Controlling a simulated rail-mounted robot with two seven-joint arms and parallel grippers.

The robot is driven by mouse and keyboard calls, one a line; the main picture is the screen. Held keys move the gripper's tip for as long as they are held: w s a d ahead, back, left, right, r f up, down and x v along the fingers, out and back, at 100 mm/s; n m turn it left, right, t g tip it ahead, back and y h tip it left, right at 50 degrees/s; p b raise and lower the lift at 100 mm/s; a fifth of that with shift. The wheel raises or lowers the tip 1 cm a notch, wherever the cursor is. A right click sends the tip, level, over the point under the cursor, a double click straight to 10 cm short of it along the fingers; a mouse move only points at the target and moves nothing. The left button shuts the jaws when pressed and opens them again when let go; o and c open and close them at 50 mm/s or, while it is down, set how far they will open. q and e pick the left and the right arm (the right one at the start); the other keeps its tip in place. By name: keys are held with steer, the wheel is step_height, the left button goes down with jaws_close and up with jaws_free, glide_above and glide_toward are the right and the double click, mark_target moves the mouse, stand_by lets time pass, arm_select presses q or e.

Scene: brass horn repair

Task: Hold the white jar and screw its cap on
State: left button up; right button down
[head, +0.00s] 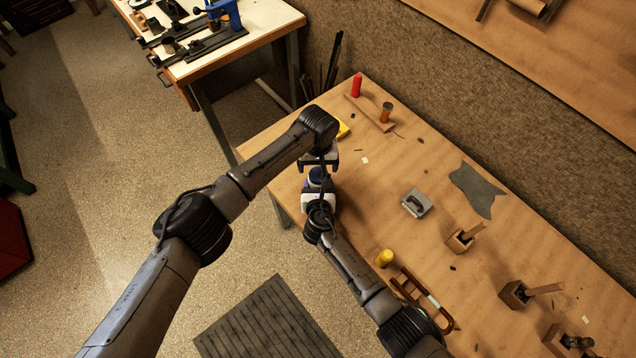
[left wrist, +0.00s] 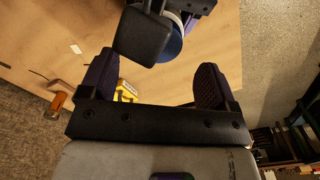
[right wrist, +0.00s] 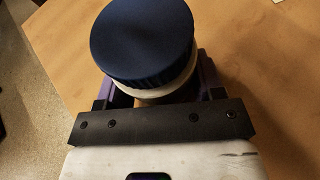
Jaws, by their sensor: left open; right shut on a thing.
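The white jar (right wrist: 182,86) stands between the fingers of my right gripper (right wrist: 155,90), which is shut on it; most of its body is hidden. The dark blue cap (right wrist: 142,42) sits on top of the jar in the right wrist view; I cannot tell how tightly. In the head view the cap (head: 317,176) shows just below my left gripper (head: 319,164). In the left wrist view my left gripper (left wrist: 155,82) is open and empty, and the cap (left wrist: 170,50) lies beyond its fingertips, partly hidden by a black block.
A yellow object (head: 343,129) lies behind my left gripper, near a wooden strip with a red cylinder (head: 356,86) and an orange one (head: 386,112). A grey metal block (head: 416,204), a yellow cylinder (head: 384,258) and wooden holders (head: 465,237) stand to the right. The bench's left edge is close.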

mark_target(318, 174)
arm_select(q)
steer(key=shift+r+n, duration=1.7)
steer(key=shift+r, duration=0.05)
steer(key=shift+f, duration=4)
steer(key=c, duration=1.1)
steer(key=shift+o, duration=0.2)
steer(key=shift+m, duration=1.7)
